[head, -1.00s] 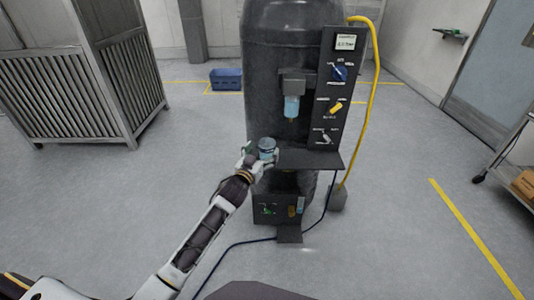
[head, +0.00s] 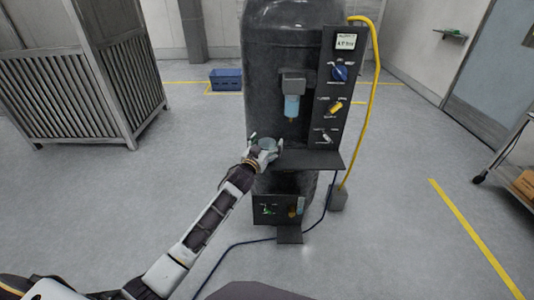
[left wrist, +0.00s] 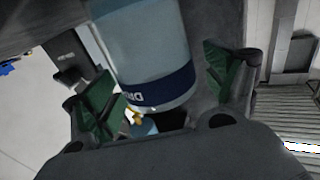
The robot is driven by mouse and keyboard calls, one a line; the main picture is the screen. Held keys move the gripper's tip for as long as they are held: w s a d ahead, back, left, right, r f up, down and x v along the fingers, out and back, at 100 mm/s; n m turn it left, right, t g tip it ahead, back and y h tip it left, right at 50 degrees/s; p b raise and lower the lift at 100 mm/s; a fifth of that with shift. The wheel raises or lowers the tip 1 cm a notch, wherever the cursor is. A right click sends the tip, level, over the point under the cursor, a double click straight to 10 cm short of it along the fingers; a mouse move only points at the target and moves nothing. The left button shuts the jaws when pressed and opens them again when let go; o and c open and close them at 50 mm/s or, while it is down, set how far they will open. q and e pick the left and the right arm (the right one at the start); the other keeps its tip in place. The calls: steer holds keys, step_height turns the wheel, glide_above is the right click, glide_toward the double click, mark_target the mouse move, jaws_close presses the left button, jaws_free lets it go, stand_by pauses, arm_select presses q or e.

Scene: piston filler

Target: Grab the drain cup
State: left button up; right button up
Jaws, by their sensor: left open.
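The drain cup (left wrist: 150,45) is a pale blue clear cylinder with a dark blue lettered band, partly cut off at the top of the left wrist view. In the head view the drain cup (head: 268,143) shows only in part, at the left end of the dark shelf. My left gripper (head: 263,151) is at the cup and hides much of it. In the left wrist view my left gripper (left wrist: 162,88) is open, with one green-padded finger on each side of the cup. Gaps show between pads and cup. My right gripper is not in view.
The dark shelf (head: 315,160) juts from the large dark tank (head: 285,50). A control panel (head: 333,95) and a filter bowl (head: 291,106) sit above it. A yellow hose (head: 373,100) hangs at right. A lower panel (head: 272,210) is below.

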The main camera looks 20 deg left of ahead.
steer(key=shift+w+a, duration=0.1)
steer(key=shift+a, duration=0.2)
arm_select(q)
steer(key=shift+c, duration=1)
steer(key=c, duration=0.9)
steer(key=shift+r, duration=0.2)
steer(key=shift+c, duration=0.3)
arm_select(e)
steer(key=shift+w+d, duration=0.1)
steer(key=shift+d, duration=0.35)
